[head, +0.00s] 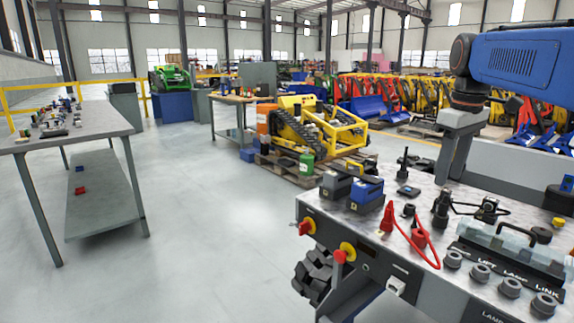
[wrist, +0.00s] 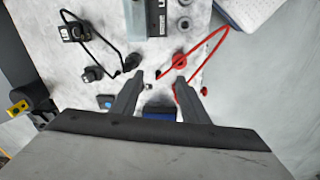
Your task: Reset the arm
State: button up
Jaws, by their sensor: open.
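My gripper (wrist: 158,84) is open in the wrist view, its two dark fingers spread apart over the carrier's speckled top plate (wrist: 90,25). No object is held between the fingers. A small metal stud shows below, in the gap, and a red plug with a red cable (wrist: 180,62) lies by the right fingertip. A blue box (wrist: 160,113) shows between the fingers, partly hidden by the gripper body. In the head view my blue and grey arm comes in from the upper right, its grey end above the top plate's far side.
The top plate carries a blue box (head: 367,190), a red plug (head: 388,218), black connectors (head: 441,205), a clear-lidded case (head: 515,245) and several grey knobs. A workbench (head: 105,128) with small parts stands left. A yellow tracked machine (head: 315,125) sits on a pallet. The floor between is clear.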

jog(key=s+a+f+m+t, duration=0.1)
jog(key=s+a+f, duration=0.4)
jog(key=s+f, duration=0.6)
jog(key=s+a+f+m+t, duration=0.2)
jog(key=s+a+f+m, duration=0.2)
jog(key=s+f, duration=0.7)
notch_tip(320, 180, down, 2)
jog(key=shift+s+a+f+m+t, duration=0.2)
jog(key=shift+s+a+m+t, duration=0.1)
jog(key=shift+s+a, duration=0.1)
